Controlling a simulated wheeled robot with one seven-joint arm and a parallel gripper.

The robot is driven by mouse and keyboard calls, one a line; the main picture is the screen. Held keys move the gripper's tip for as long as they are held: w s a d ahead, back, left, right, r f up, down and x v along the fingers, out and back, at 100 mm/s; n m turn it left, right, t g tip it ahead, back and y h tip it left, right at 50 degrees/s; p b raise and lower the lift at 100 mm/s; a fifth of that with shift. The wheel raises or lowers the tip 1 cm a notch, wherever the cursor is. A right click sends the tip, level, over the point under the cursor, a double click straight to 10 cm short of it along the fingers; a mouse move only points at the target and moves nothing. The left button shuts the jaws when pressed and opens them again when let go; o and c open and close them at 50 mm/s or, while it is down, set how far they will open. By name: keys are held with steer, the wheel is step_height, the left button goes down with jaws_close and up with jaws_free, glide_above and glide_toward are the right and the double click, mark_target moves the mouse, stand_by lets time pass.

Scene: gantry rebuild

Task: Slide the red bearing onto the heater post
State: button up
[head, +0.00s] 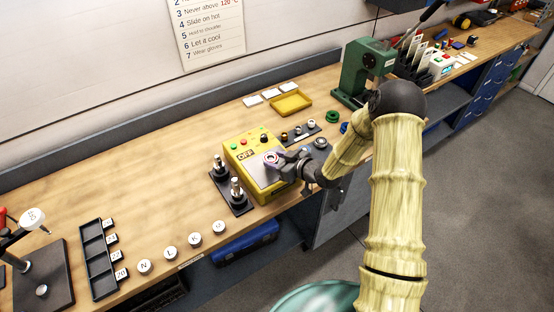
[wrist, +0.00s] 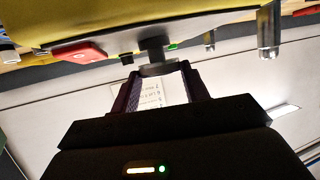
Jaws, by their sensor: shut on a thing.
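The heater is a yellow box (head: 265,195) with a grey top plate and an OFF display, at the middle of the bench. My gripper (head: 275,158) reaches over the plate from the right, its fingers shut on a small ring with a reddish face, the red bearing (head: 269,157). In the wrist view my gripper (wrist: 160,85) has its fingertips on the edges of a grey disc-like ring (wrist: 158,69). A dark post (wrist: 154,47) shows directly behind it, by the heater's plate. I cannot tell whether the ring is around the post or just in front of it.
A black stand with two metal posts (head: 237,188) stands left of the heater. Several lettered caps (head: 195,240) line the front edge, beside a black tray (head: 88,231). A small parts strip (head: 301,132), yellow tray (head: 291,103) and green press (head: 365,65) are behind and right.

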steer(key=shift+f+b, duration=0.65)
steer(key=shift+f, duration=0.05)
steer(key=o, duration=1.1)
steer(key=b+v, duration=0.3)
steer(key=v, duration=1.4)
steer(key=shift+s+b, duration=0.15)
steer(key=shift+b, duration=0.25)
